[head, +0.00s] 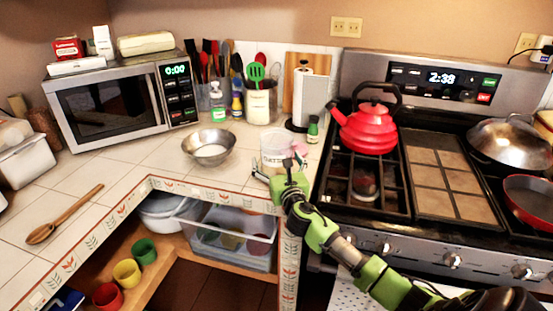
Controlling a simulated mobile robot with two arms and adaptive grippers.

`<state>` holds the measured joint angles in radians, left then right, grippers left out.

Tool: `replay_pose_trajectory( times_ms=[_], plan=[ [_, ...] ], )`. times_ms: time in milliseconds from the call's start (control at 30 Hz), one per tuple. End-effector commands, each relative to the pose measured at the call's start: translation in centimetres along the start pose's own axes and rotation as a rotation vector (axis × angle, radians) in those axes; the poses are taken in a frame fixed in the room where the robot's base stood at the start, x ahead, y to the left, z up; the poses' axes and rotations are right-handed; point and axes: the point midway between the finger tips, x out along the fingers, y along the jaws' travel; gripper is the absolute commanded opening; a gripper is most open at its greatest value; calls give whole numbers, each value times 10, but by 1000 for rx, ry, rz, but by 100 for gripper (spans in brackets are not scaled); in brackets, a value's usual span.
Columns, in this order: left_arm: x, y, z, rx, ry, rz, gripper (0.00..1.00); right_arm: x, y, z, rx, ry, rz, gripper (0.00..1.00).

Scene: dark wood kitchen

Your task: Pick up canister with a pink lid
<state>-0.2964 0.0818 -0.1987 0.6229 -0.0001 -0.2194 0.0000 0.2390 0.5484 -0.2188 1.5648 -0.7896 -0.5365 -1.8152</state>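A clear canister (275,146) with dark lettering that seems to read OATS stands near the counter's front right corner. A pink thing (300,149), possibly its lid, shows at the canister's right side; I cannot tell whether it is attached. My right gripper (276,168) is at the canister's lower front, overlapping it in the picture. Its grey fingers look spread apart, but I cannot tell whether they touch the canister. The gripper hides the canister's base. My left gripper is out of view.
A metal bowl (209,147) stands left of the canister. A small green-capped bottle (313,129) and a paper towel roll (304,96) stand behind it. The stove with a red kettle (368,128) is to the right. Tiled counter is clear at left, beside a wooden spoon (62,216).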

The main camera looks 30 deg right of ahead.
Motion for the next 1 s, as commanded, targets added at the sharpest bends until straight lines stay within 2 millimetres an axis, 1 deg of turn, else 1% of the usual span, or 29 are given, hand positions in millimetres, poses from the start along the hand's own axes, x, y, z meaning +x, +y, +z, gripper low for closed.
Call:
replay_pose_trajectory(
  times_ms=[100,167,200,267,300,333,367,767,1000],
  plan=[
    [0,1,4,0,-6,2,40,0,0,0,0,0,0,87],
    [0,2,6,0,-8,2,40,0,0,0,0,0,0,71],
    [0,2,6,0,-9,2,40,0,0,0,0,0,0,61],
    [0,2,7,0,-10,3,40,0,0,0,0,0,0,45],
    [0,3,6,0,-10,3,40,0,0,0,0,0,0,35],
    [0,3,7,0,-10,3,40,0,0,0,-1,0,0,29],
    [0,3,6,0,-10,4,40,0,0,3,0,-5,0,29],
    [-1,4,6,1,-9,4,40,0,-1,6,-1,-5,0,28],
    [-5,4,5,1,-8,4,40,0,0,22,-2,-7,1,28]
  ],
)
